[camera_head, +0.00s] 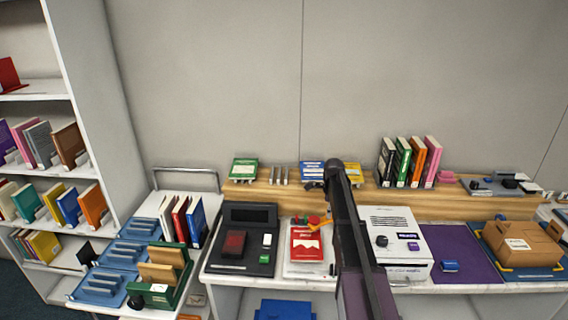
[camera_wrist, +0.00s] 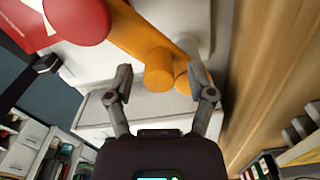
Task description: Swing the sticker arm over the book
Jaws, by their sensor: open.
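The red book (camera_head: 305,244) lies on a white stand (camera_head: 291,268) in the middle of the counter. The orange sticker arm (camera_head: 325,223) with a red round head (camera_head: 314,221) is at the book's far edge. In the wrist view the sticker arm (camera_wrist: 128,36) runs from the red round head (camera_wrist: 76,20) at upper left to the right, with a short orange peg (camera_wrist: 158,68). A corner of the red book (camera_wrist: 24,22) shows at upper left. My gripper (camera_wrist: 160,78) is open, its fingers on either side of the peg; contact cannot be told.
A black machine (camera_head: 242,240) stands left of the book stand, and a white box with a knob (camera_head: 398,244) stands right. A wooden ledge (camera_head: 370,205) with cards and upright books runs behind. My arm hides part of the counter right of the book.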

